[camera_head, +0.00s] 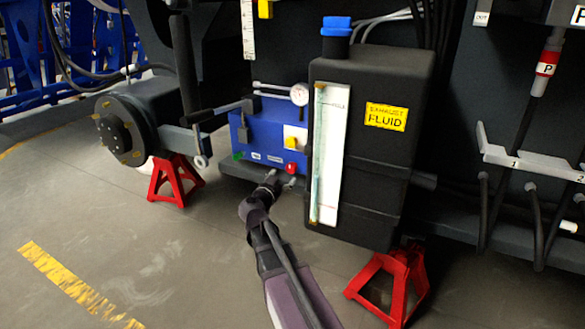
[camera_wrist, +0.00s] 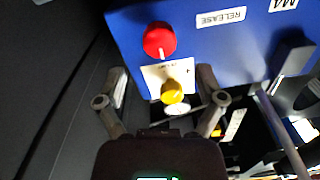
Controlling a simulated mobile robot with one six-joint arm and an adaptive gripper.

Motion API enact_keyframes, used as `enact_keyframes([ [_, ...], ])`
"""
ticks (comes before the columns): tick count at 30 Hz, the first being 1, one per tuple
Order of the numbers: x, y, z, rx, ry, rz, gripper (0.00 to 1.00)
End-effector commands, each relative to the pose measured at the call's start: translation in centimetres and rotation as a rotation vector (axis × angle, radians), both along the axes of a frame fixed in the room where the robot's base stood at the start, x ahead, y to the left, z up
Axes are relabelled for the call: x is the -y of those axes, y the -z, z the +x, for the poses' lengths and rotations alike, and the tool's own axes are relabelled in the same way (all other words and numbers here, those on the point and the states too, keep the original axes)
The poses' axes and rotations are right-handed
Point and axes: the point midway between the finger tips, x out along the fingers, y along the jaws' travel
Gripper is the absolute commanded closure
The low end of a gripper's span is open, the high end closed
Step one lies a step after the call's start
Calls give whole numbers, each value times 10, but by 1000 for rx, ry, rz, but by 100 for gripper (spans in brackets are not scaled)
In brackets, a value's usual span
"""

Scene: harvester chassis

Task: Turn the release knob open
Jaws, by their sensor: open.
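The red knob (camera_wrist: 159,40) sits on the face of the blue box (camera_wrist: 205,52), beside a white label reading RELEASE (camera_wrist: 221,17) in the wrist view. A pale line on the knob points down in that view. In the head view the red knob (camera_head: 291,168) is at the box's lower right. A yellow knob (camera_wrist: 172,92) on a white plate is near it. My gripper (camera_wrist: 160,82) is open and empty, its fingers apart on either side of the yellow knob's picture position; the red knob lies beyond the fingertips. In the head view my gripper (camera_head: 271,178) is just below-left of the red knob.
The black exhaust fluid tank (camera_head: 380,150) with its pale level gauge (camera_head: 330,150) stands close right of the box. A round gauge (camera_head: 299,94) is above the box. Red stands (camera_head: 175,180) hold the chassis. The floor at left is clear.

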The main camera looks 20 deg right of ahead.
Motion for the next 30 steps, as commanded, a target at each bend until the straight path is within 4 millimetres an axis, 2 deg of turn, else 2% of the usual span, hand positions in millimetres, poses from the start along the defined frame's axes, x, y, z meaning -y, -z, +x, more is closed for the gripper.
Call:
enact_keyframes([
  [6, 27, 0, 24, 0, 2, 0, 12],
  [13, 47, 0, 40, 0, 1, 0, 12],
  [28, 55, 0, 45, 0, 0, 0, 12],
  [29, 55, 0, 45, 0, 0, 0, 15],
  [30, 55, 0, 45, 0, 0, 0, 27],
])
